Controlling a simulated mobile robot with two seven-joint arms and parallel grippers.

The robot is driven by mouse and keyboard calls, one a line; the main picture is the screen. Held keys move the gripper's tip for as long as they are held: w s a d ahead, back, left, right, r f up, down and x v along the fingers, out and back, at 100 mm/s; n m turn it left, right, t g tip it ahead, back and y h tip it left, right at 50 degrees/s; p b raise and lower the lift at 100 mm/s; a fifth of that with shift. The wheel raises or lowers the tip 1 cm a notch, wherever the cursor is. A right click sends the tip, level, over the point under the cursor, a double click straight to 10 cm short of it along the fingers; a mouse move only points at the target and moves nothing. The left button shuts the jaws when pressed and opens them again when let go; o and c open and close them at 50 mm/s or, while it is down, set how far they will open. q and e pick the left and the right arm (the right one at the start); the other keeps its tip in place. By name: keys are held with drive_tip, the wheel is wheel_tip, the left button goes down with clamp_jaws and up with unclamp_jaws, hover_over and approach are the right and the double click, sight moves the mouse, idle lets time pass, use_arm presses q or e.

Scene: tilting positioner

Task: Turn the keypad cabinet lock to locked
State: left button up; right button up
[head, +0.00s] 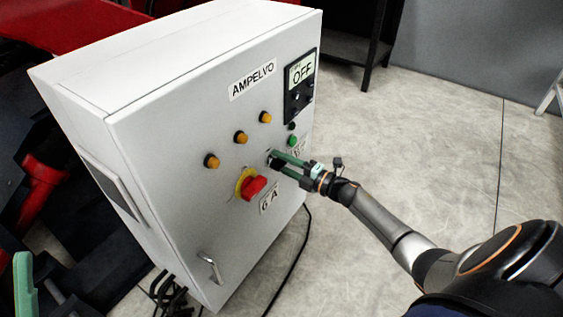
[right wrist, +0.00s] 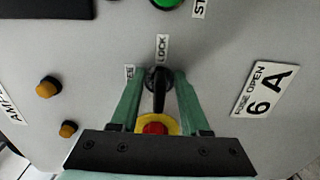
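The cabinet lock (right wrist: 158,78) is a dark round piece with a black handle on the cabinet front. In the right wrist view the handle runs down the picture from it. A "LOCK" label (right wrist: 162,47) is above it, and a partly hidden label (right wrist: 129,72) is to its left. My right gripper (right wrist: 161,76) has its green fingers on either side of the lock, with a gap to the handle. In the head view the right gripper (head: 270,157) reaches the panel and mostly hides the lock. A green piece at the lower left edge looks like my left gripper (head: 24,285); its opening does not show.
The white cabinet (head: 150,130) stands tilted. Its front carries a red rotary switch on yellow (head: 254,187), amber lamps (head: 240,137), a green button (head: 292,141), an "OFF" display (head: 302,72) and a metal handle (head: 210,267). Free floor (head: 450,130) lies to the right.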

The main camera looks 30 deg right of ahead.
drive_tip(key=shift+s, duration=0.1)
drive_tip(key=shift+s+d, duration=0.1)
drive_tip(key=shift+s, duration=0.1)
drive_tip(key=p+v, duration=0.1)
drive_tip(key=v, duration=0.3)
use_arm(q)
drive_tip(key=w+f+n+g+y, duration=0.1)
drive_tip(key=w+f+n+y, duration=0.2)
drive_tip(key=f+y, duration=0.1)
drive_tip(key=w+a+f+n+g+y+p, duration=0.1)
drive_tip(key=w+f+n+y, duration=0.2)
drive_tip(key=f, duration=0.4)
drive_tip(key=shift+w+f+y, duration=0.2)
drive_tip(key=shift+y, duration=0.4)
use_arm(e)
approach(286, 164)
drive_tip(key=shift+s+d+r, duration=0.1)
drive_tip(key=shift+s, duration=0.45)
use_arm(q)
drive_tip(key=shift+a, duration=0.1)
